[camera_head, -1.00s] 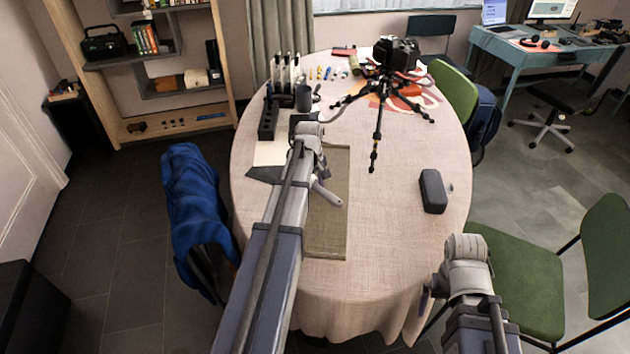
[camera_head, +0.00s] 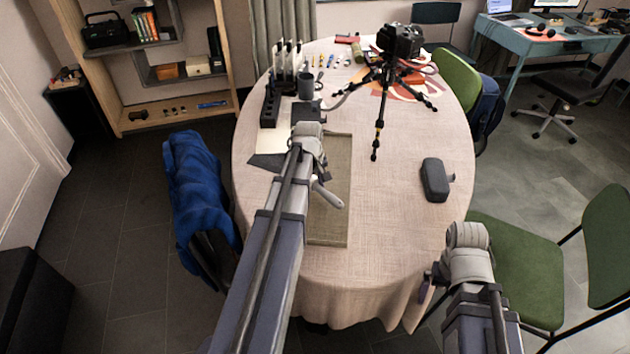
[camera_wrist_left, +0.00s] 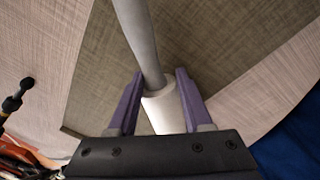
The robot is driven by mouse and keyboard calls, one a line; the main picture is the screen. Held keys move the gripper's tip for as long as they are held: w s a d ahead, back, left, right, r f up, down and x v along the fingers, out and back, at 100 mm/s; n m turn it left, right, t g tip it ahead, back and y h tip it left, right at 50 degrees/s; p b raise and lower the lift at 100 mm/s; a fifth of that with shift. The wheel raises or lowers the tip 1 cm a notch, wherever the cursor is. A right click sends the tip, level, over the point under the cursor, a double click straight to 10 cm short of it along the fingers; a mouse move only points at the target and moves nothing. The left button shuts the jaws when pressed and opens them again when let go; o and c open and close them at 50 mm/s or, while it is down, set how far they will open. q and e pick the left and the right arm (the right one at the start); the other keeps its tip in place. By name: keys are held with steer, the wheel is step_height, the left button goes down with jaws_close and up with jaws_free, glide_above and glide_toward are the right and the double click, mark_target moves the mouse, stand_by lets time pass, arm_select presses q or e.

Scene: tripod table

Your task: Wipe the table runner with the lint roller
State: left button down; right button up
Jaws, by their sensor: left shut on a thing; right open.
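The olive table runner (camera_head: 330,225) lies flat on the round table, partly hidden by my left arm in the head view. It also fills the middle of the left wrist view (camera_wrist_left: 215,45). My left gripper (camera_wrist_left: 158,95) is shut on the lint roller, with its purple fingers on either side of the white part (camera_wrist_left: 163,112). The grey handle of the lint roller (camera_head: 328,195) sticks out over the runner in the head view. I cannot tell whether the roller touches the cloth. My right gripper (camera_head: 428,287) is beside the table's front right edge, apart from the runner.
A camera on a black tripod (camera_head: 380,130) stands at the back right of the table (camera_head: 400,230). A dark case (camera_head: 434,180) lies at the right. A dark rack (camera_head: 270,108) and mug (camera_head: 306,88) stand at the back left. A green chair (camera_head: 520,260) is at the right.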

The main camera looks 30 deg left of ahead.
arm_select(q)
steer(key=shift+s, duration=0.1)
step_height(320, 180, up, 6)
steer(key=p, duration=0.6)
stand_by(0.4)
step_height(320, 180, up, 3)
steer(key=p, duration=0.3)
steer(key=shift+f, duration=0.1)
stand_by(0.5)
